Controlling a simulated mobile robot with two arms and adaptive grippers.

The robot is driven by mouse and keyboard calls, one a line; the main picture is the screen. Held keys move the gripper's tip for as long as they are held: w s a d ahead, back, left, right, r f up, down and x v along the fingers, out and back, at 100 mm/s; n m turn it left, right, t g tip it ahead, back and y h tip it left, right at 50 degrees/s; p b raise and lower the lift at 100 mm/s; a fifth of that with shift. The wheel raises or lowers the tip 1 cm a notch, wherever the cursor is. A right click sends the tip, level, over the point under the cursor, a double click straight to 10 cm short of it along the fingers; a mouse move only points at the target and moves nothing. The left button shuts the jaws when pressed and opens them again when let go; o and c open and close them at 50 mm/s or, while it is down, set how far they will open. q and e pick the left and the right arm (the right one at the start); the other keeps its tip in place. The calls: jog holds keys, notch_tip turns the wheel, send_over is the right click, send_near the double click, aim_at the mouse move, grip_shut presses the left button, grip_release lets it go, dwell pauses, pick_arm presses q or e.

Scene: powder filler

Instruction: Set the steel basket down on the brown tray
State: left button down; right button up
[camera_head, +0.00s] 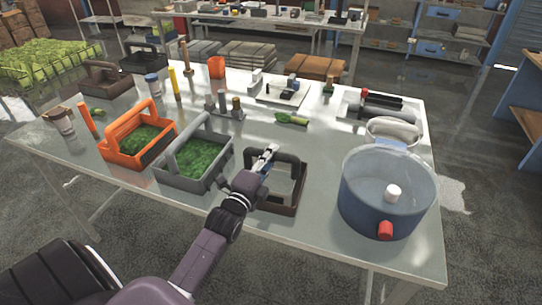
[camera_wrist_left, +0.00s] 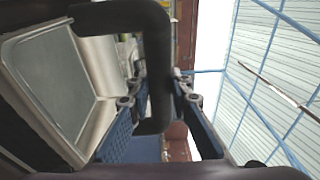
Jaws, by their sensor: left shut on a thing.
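My left gripper (camera_head: 265,160) is shut on the dark arched handle (camera_head: 285,157) of an open basket near the table's front middle. The wrist view shows the handle (camera_wrist_left: 155,45) passing between the blue-padded fingers. That view also shows the pale metal rim and grey floor of the steel basket (camera_wrist_left: 55,85) at left. In the head view brown walls (camera_head: 277,207) surround a pale grey, empty interior. I cannot tell whether the basket touches the brown tray or hangs just above it. My right gripper is not in view.
A grey carrier (camera_head: 187,182) with green contents stands just left of the held basket, and an orange carrier (camera_head: 117,154) beyond it. A large blue-grey round vessel (camera_head: 352,205) with a red knob stands close on the right.

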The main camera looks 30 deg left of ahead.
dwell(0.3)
pick_arm(q)
jog(key=c, duration=1.7)
grip_release()
jog(key=shift+f, duration=0.2)
jog(key=s, duration=0.4)
jog(key=s+d, duration=0.1)
jog(key=s, duration=0.7)
jog(key=shift+d+f, duration=0.1)
jog(key=shift+d, duration=0.3)
